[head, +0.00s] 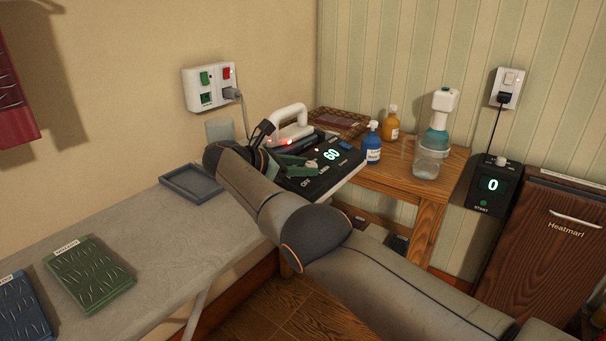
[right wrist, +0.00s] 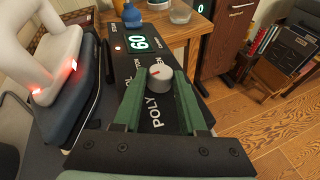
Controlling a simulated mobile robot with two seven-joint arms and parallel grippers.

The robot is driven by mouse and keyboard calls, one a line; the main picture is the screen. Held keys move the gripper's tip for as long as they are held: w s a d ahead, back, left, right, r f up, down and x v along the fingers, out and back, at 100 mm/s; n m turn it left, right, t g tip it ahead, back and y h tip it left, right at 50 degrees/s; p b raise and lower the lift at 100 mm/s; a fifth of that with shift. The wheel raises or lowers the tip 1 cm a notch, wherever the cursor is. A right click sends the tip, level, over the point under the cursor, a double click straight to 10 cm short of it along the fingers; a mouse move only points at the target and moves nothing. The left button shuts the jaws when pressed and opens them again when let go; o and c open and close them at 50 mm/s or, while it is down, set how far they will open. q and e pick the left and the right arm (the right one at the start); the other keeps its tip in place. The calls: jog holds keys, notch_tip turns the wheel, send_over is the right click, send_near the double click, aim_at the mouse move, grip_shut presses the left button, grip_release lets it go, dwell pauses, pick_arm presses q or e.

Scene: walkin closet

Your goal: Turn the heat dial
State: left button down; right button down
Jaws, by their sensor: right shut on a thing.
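The heat dial (right wrist: 160,78) is a light grey knob with a red mark, on a black control panel (right wrist: 152,25) printed with words such as POLY. The panel's display reads 60, and it also shows in the head view (head: 322,182). My right gripper (right wrist: 160,90) has its green fingers on both sides of the dial and is shut on it. In the head view the right gripper (head: 296,166) is over the panel, and I cannot make out the dial. The left gripper is not in view.
A white iron (head: 290,122) with red lights stands beside the panel. A wooden table behind holds a blue bottle (head: 372,143), an orange bottle (head: 391,120) and a clear container (head: 428,160).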

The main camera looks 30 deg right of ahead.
jog(key=shift+r, duration=0.1)
dwell(0.3)
jog(key=shift+c, duration=2.4)
grip_release()
